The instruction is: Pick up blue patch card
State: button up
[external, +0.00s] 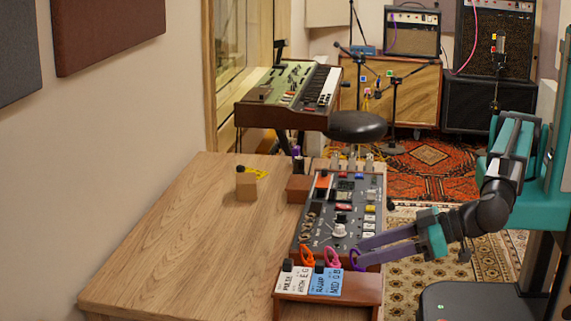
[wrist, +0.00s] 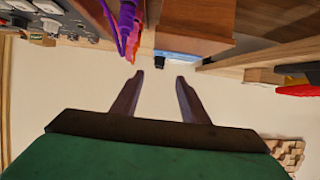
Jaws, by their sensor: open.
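The blue patch card (external: 327,281) leans in a small wooden rack (external: 362,290) at the table's near right edge, just right of a white card (external: 292,279). A black knob sits at its top edge. In the wrist view a blue strip (wrist: 180,57), apparently the card, shows at the edge of the rack, beyond the fingertips. My gripper (external: 360,252) has purple fingers, spread and empty. It is above and to the right of the card, beside the mixer's front end, and apart from the card. In the wrist view my gripper (wrist: 160,75) has a clear gap between its fingers.
Orange, red and purple loops (external: 332,257) hang between the cards and the mixer (external: 338,215), close to my fingers. A wooden block (external: 246,185) stands farther back on the table (external: 180,240). The table's left part is clear. A keyboard (external: 295,85) stands behind.

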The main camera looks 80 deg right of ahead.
aim_at(327, 266)
jog(key=shift+x, duration=2.05)
jog(key=shift+p+x, duration=0.9)
jog(key=shift+x, duration=1.75)
jog(key=shift+d+f, duration=0.1)
jog(key=shift+c, duration=0.5)
grip_shut()
